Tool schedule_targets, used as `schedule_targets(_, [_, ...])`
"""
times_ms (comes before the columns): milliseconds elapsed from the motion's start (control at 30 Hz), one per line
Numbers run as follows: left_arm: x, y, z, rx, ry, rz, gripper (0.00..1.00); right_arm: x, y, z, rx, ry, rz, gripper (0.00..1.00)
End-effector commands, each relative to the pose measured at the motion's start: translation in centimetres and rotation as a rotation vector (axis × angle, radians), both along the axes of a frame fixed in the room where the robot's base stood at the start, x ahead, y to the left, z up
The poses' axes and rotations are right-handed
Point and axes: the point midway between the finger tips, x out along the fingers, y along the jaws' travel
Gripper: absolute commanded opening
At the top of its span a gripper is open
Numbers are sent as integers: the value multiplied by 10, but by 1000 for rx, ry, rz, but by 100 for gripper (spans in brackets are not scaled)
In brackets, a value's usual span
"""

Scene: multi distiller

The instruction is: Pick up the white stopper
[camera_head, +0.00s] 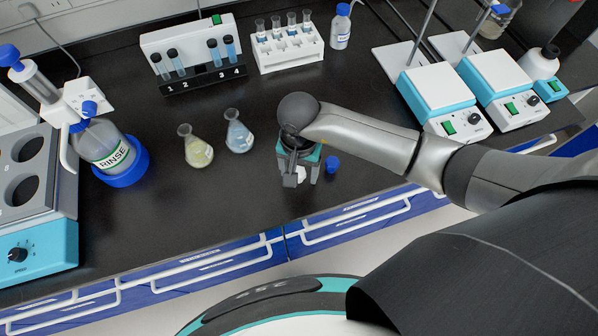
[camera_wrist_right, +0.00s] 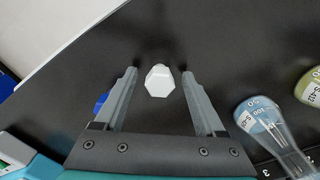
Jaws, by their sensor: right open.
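The white stopper (camera_wrist_right: 159,81) lies on the black bench top between the two open fingers of my right gripper (camera_wrist_right: 158,78) in the right wrist view, with a gap on each side. In the head view my right gripper (camera_head: 301,182) points down over the bench near its front edge. The stopper (camera_head: 301,173) shows there as a small white patch, mostly hidden by the gripper. A blue stopper (camera_head: 332,163) stands just right of the gripper, and it also shows in the wrist view (camera_wrist_right: 101,102). My left gripper is in neither view.
A flask with yellow liquid (camera_head: 198,152) and a flask with blue liquid (camera_head: 239,137) stand left of the gripper. Tube racks (camera_head: 287,55) are at the back. The rinse bottle (camera_head: 112,152) is at left, and hotplate stirrers (camera_head: 437,88) are at right. The bench front is clear.

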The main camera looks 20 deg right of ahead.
Motion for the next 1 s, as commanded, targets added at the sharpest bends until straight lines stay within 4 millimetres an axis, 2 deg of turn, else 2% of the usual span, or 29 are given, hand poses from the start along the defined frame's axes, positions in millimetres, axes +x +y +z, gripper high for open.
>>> schedule_targets(167, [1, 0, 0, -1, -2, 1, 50, 0, 0, 0, 0, 0, 0, 71])
schedule_targets(800, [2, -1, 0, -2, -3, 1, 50, 0, 0, 1, 0, 0, -1, 0])
schedule_targets(1000, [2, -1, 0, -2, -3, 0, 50, 0, 0, 1, 0, 0, -1, 0])
